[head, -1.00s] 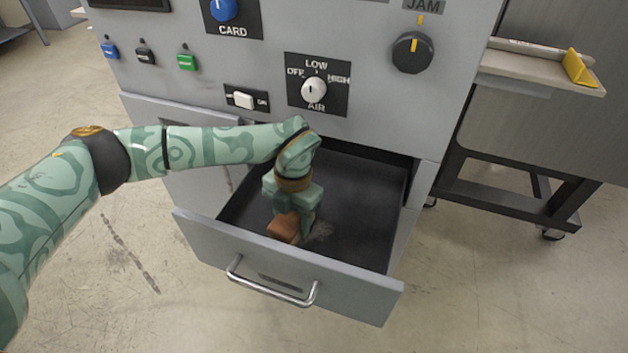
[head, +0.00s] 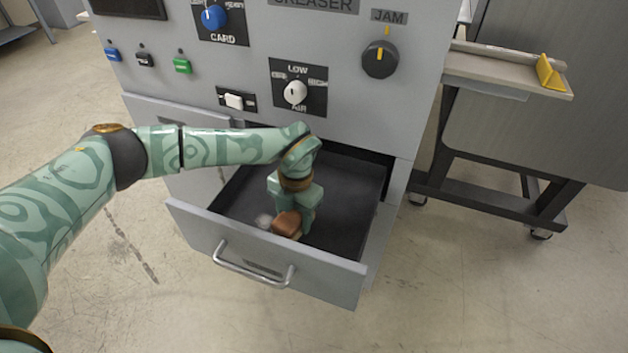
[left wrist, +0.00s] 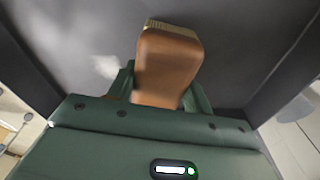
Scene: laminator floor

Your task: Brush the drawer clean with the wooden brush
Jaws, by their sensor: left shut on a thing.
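The drawer (head: 345,185) is pulled open from the grey machine, with a dark floor inside and a bar handle on its front. My left gripper (head: 293,215) is inside it, pointing down, shut on the wooden brush (head: 287,224). The brown brush also shows in the left wrist view (left wrist: 167,65), with pale bristles at its far end. A small pale grey patch of dust (head: 264,221) lies on the drawer floor left of the brush. It shows blurred in the left wrist view (left wrist: 105,66). Whether the bristles touch the floor is hidden. My right gripper is not in view.
The machine's panel (head: 350,110) with knobs, a switch and small coloured buttons rises behind the drawer. A wheeled stand (head: 490,205) with a shelf and a yellow block stands at the right. Open concrete floor lies in front.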

